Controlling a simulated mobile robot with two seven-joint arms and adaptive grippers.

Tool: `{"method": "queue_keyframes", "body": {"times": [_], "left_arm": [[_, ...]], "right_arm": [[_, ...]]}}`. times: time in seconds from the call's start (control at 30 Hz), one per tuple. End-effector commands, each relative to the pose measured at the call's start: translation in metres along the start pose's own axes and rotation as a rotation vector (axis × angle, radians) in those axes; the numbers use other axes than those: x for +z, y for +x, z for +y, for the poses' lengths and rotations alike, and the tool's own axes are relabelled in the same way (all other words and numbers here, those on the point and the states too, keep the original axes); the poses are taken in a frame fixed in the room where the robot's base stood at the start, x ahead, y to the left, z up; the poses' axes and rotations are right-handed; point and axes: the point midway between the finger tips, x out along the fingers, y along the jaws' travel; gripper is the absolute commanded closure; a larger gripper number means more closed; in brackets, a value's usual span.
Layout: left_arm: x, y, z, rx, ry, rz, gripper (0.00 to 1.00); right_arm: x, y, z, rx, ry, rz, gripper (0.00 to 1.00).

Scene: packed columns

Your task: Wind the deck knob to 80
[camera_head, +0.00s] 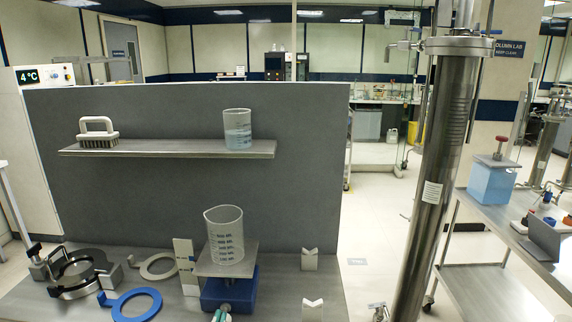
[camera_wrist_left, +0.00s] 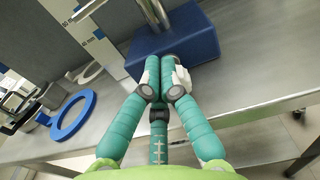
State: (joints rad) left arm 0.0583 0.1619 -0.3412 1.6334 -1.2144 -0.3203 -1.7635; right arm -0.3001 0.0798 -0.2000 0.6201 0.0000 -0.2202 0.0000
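The deck is a small steel plate (camera_head: 227,260) on a blue base (camera_head: 229,290), and a clear graduated beaker (camera_head: 224,236) stands on it. The base also shows in the left wrist view (camera_wrist_left: 188,55). My left gripper (camera_head: 222,314) is at the front face of the base. In the left wrist view its teal fingers (camera_wrist_left: 162,78) converge close together against that face. My right gripper is out of view.
A blue ring (camera_head: 131,304), a pale ring (camera_head: 158,266) and a metal clamp (camera_head: 75,273) lie left of the deck. White V-notched blocks (camera_head: 309,260) stand right. A shelf (camera_head: 166,149) holds a brush and beaker. A tall steel column (camera_head: 437,180) rises at right.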

Motion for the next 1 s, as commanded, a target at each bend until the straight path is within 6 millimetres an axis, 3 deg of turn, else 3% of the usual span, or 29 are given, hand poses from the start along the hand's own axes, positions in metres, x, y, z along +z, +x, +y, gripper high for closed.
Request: {"method": "queue_keyframes", "body": {"times": [0.23, 0.7, 1.0], "left_arm": [[-0.002, -0.008, -0.004, -0.009, -0.002, 0.014, 1.0], [0.002, -0.058, -0.001, -0.004, 0.001, 0.005, 1.0], [0.004, -0.061, -0.001, -0.002, 0.001, 0.003, 1.0]], "right_arm": [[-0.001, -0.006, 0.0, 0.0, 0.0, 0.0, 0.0], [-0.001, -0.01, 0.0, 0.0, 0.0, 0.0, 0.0], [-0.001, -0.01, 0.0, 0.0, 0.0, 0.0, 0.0]]}}
